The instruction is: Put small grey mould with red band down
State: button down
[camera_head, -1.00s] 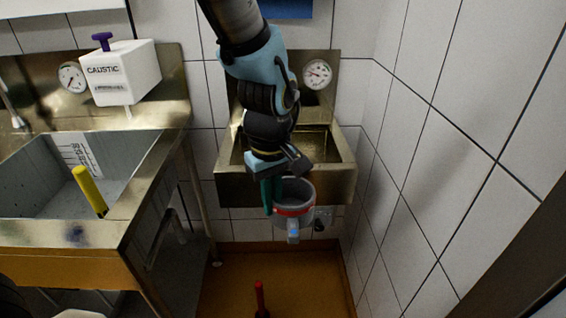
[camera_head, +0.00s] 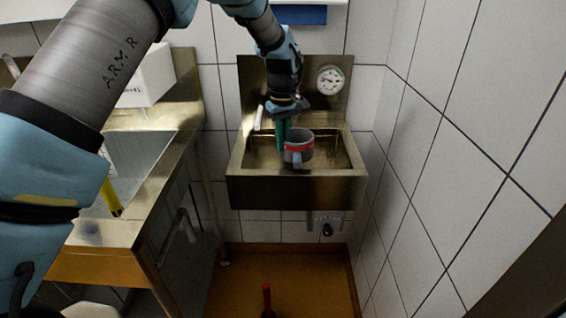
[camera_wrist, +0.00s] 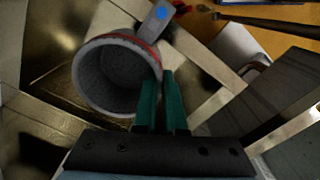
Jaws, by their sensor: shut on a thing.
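The small grey mould with the red band (camera_head: 300,150) is at the small steel wall basin (camera_head: 290,190), its open top facing up. In the head view it appears over the basin's opening. My gripper (camera_head: 283,140) is shut on the mould's wall at its left side. In the wrist view the mould (camera_wrist: 112,80) shows its hollow inside, the red band and a light tab with a blue mark. The green fingers (camera_wrist: 164,100) pinch its rim. Whether the mould's base touches the basin floor cannot be told.
A large steel sink (camera_head: 140,170) with a yellow-handled tool (camera_head: 111,198) stands at the left. A white container (camera_head: 150,75) is partly hidden behind my arm. A round gauge (camera_head: 331,81) is on the basin's backsplash. The tiled wall (camera_head: 440,150) bounds the right. A red-handled thing (camera_head: 267,298) is at the floor.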

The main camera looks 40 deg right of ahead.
jog(key=w+d, duration=0.1)
jog(key=w, duration=0.1)
jog(key=w+d+p, duration=0.1)
jog(key=w+d, duration=0.1)
jog(key=shift+d, duration=0.15)
jog(key=shift+w+d+f+b, duration=0.1)
jog(key=shift+f+b, duration=1.65)
jog(key=shift+f, duration=1.25)
jog(key=shift+w+d+f+b, duration=0.1)
jog(key=shift+f+b, duration=1.6)
jog(key=shift+f, duration=1.3)
jog(key=shift+f, duration=0.15)
jog(key=c, duration=1)
grip_release()
